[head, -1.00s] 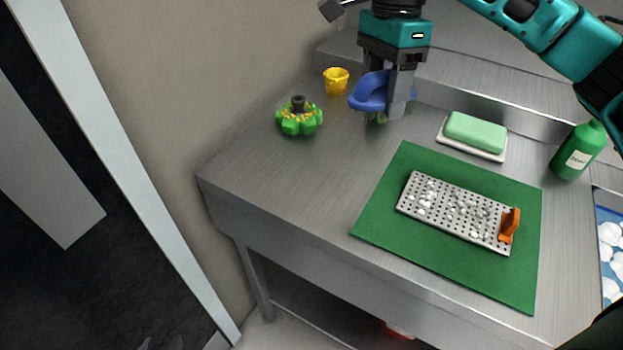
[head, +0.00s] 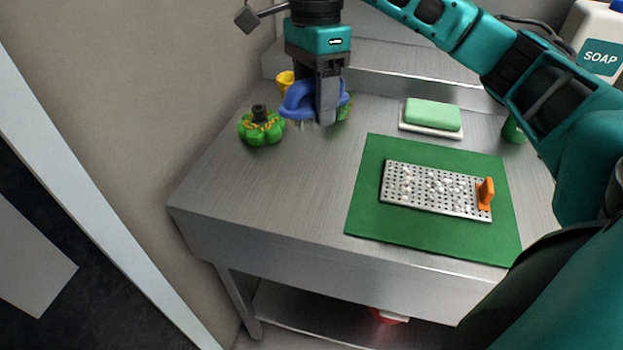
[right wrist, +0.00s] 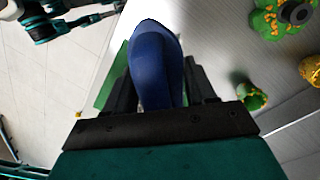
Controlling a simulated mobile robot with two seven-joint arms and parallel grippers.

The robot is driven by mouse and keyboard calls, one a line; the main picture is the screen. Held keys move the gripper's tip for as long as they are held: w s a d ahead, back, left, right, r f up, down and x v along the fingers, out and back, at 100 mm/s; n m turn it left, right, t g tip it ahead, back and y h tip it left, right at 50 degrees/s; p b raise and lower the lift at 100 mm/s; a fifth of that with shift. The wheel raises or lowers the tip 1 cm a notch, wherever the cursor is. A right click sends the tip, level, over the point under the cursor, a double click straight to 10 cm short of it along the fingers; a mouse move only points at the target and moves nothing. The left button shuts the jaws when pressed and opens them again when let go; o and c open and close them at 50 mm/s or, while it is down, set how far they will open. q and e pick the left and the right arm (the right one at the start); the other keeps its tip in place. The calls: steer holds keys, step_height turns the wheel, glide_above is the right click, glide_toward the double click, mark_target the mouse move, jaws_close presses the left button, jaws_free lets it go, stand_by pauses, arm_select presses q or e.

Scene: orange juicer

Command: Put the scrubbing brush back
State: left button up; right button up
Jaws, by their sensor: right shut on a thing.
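The blue scrubbing brush (head: 299,99) is held in my right gripper (head: 328,116), which points down near the back left of the metal counter. Pale bristles show faintly under the brush. I cannot tell whether they touch the counter. In the right wrist view the blue handle (right wrist: 157,65) stands between the two dark fingers of my right gripper (right wrist: 158,90).
A green flower-shaped piece with a dark knob (head: 261,128) is left of the brush. A soap bar (head: 432,112), a green mat (head: 370,190) and a perforated grater (head: 437,190) lie to the right. The front left counter is clear.

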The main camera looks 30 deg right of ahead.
mark_target(314, 191)
step_height(314, 191, down, 16)
steer(key=shift+r+b, duration=0.15)
steer(key=shift+b, duration=0.3)
steer(key=o, duration=1.4)
steer(key=r, duration=0.4)
steer(key=w+r, duration=0.1)
steer(key=r, duration=0.3)
steer(key=d+r, duration=0.1)
steer(key=r, duration=0.3)
steer(key=shift+w, duration=0.25)
steer(key=shift+s+f, duration=0.1)
